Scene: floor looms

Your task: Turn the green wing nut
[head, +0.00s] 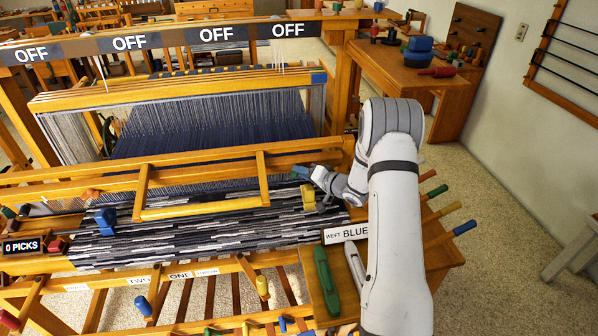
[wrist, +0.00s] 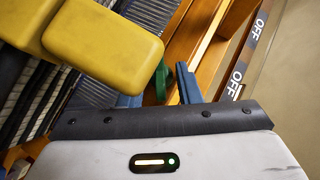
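My gripper (head: 306,173) is at the loom's right side in the head view, by the end of the wooden beater frame. In the wrist view, two blue fingers stand apart past the dark palm plate, the right one (wrist: 190,88) clear and the left one partly behind a yellow block (wrist: 100,40). A green part (wrist: 182,80), seemingly the green wing nut, shows between them, close to the right finger. I cannot tell whether the fingers touch it. The yellow block also shows just below my gripper in the head view (head: 308,197).
Striped cloth (head: 200,230) spans the loom's front. A blue wing-shaped part (head: 105,221) stands on its left. A green shuttle (head: 326,283) lies on the right bench beside the "WEFT BLUE" sign (head: 346,233). Coloured handles (head: 450,208) stick out at right.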

